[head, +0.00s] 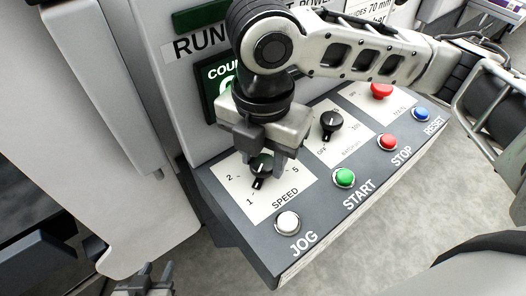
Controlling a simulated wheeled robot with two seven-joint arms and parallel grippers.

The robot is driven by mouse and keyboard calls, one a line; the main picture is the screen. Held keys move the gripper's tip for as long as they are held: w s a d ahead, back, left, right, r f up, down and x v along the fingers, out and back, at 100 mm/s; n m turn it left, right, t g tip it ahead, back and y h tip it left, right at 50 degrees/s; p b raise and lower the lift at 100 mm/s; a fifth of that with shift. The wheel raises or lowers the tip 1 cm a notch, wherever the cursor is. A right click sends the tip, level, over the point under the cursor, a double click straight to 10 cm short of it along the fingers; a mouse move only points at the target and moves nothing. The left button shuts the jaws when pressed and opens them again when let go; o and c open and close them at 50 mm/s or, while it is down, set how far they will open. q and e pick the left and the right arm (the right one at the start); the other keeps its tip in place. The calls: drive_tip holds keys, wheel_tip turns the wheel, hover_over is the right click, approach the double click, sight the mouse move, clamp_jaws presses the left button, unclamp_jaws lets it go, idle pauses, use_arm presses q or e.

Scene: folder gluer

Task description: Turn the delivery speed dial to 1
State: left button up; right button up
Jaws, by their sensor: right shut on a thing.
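The speed dial (258,182) is a black knob on a white plate marked SPEED, with 1, 2 and 5 visible around it. Its white pointer mark faces down-left, close to the 1. My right gripper (263,162) comes down from above and is shut on the dial, with a finger on each side. The gripper hides the upper part of the dial and some of its scale. My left gripper (152,278) is low at the bottom left, away from the panel and cut off by the picture edge. Its opening is unclear.
A second black dial (331,124) and a red mushroom button (381,91) sit further right. The white JOG (288,222), green START (344,177), red STOP (388,142) and blue RESET (421,114) buttons line the front. A green-lit counter display (212,80) is partly hidden behind my arm.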

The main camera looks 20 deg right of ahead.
sight(263, 163)
drive_tip(key=shift+w+r, duration=0.1)
drive_tip(key=shift+r, duration=0.05)
drive_tip(key=o, duration=1)
wheel_tip(263, 163, up, 16)
drive_tip(key=shift+f, duration=0.1)
